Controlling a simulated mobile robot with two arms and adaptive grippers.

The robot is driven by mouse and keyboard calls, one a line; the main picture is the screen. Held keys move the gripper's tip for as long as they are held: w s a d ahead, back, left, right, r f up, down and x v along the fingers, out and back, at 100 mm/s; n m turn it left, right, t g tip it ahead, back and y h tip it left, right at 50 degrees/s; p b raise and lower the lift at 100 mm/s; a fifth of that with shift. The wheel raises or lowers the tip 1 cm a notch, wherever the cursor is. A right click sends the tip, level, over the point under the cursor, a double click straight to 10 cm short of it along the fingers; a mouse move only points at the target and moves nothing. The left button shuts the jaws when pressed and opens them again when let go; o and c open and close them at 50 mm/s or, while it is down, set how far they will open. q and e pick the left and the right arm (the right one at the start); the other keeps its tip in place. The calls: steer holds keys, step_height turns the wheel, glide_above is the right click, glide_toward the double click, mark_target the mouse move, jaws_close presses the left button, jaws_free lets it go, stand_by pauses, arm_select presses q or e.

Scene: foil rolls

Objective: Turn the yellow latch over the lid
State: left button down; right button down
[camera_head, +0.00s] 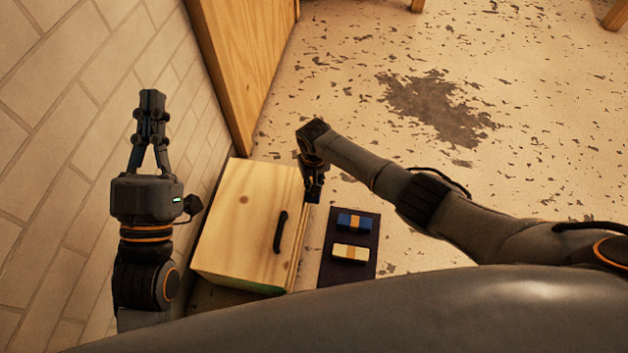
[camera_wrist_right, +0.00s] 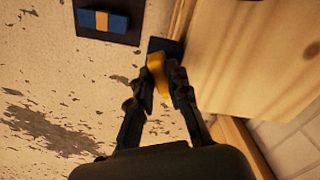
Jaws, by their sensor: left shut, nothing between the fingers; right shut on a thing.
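A pale wooden box (camera_head: 238,215) with a black handle (camera_head: 280,232) on its lid stands by the brick wall. The lid looks shut. In the right wrist view, the yellow latch (camera_wrist_right: 158,80) sits on a dark blue mount (camera_wrist_right: 168,46) at the edge of the box (camera_wrist_right: 235,65). My right gripper (camera_wrist_right: 163,70) is shut on the latch, one finger on each side. In the head view, my right gripper (camera_head: 313,192) is at the box's right edge, and the latch is hidden there. My left gripper (camera_head: 151,100) is shut and empty, up and left of the box.
A dark mat (camera_head: 340,278) right of the box bears a blue block (camera_head: 355,222) and a pale yellow block (camera_head: 350,252), each with an orange-yellow band. A wooden panel (camera_head: 240,60) stands behind the box. The speckled floor (camera_head: 340,90) beyond is mostly clear.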

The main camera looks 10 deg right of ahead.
steer(key=shift+n, duration=0.4)
steer(key=n+p, duration=0.1)
steer(key=n, duration=0.2)
steer(key=shift+n, duration=1)
steer(key=n, duration=0.2)
steer(key=shift+n+p, duration=0.3)
steer(key=shift+p, duration=0.05)
arm_select(q)
step_height(320, 180, down, 8)
steer(key=w+g+y, duration=0.1)
steer(key=w+g, duration=0.1)
steer(key=g, duration=0.3)
steer(key=shift+a+f+y, duration=0.15)
steer(key=shift+a+y, duration=0.15)
steer(key=shift+y, duration=0.1)
arm_select(e)
steer(key=shift+n, duration=1.9)
steer(key=c, duration=1.3)
jaws_free()
